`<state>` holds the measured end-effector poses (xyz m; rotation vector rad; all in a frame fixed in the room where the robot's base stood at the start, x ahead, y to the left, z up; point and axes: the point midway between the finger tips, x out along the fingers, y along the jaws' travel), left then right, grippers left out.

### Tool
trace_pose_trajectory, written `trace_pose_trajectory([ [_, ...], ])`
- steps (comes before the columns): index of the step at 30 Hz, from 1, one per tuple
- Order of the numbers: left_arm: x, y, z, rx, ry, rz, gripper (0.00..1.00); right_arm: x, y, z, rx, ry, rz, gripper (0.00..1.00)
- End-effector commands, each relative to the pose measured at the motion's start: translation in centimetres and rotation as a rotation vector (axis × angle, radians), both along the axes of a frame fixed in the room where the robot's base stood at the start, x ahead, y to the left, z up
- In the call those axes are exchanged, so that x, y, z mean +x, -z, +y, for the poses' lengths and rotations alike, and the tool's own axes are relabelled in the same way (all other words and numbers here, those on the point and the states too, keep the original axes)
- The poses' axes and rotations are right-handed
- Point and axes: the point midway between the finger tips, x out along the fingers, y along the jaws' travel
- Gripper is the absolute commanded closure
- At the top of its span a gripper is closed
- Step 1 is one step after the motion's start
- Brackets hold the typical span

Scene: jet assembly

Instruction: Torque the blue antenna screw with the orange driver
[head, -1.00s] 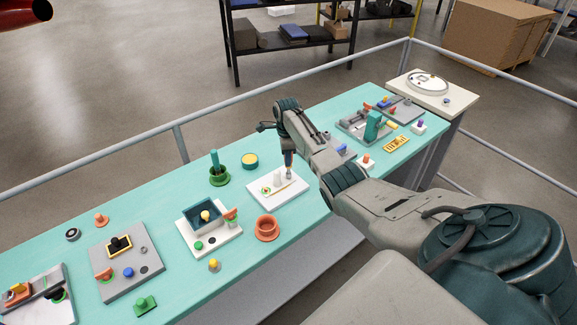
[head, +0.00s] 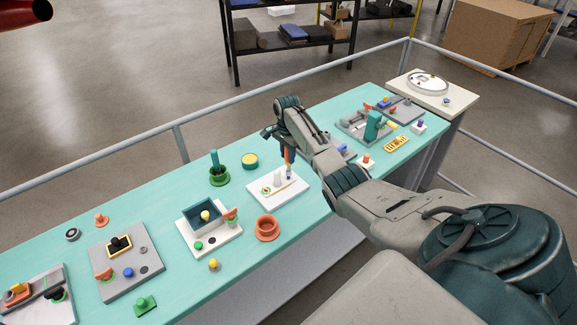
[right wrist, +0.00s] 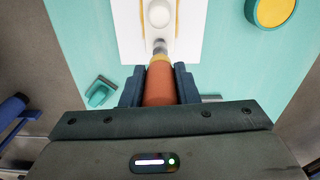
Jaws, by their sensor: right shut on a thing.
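My right gripper (head: 288,151) is shut on the orange driver (head: 289,158), which points down over the right part of a white plate (head: 290,199). In the right wrist view the driver (right wrist: 160,84) sits between the two dark fingers (right wrist: 159,86), with a yellow collar and a grey shaft. The shaft's end is close to the white plate (right wrist: 192,40), near a white rounded piece (right wrist: 159,13). I cannot tell whether it touches anything. The blue antenna screw cannot be made out; the driver's tip may hide it. My left gripper is not in view.
A railing (head: 110,155) runs behind the teal table (head: 165,195).

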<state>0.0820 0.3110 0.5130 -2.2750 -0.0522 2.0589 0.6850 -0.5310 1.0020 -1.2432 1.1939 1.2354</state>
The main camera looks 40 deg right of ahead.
Motion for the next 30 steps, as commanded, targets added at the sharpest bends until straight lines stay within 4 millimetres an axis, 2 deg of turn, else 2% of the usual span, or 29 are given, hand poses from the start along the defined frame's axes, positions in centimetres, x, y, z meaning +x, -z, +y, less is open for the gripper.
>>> trace_pose_trajectory([
  [9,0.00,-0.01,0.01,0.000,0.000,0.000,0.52,-0.16,-0.06,-0.03,0.000,-0.426,-0.001,1.00],
  [15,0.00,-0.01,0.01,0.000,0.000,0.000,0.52,-0.25,-0.06,-0.02,0.000,-0.641,0.000,1.00],
  [30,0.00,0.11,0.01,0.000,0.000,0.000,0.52,-0.28,0.24,-0.03,0.000,-0.681,0.000,1.00],
])
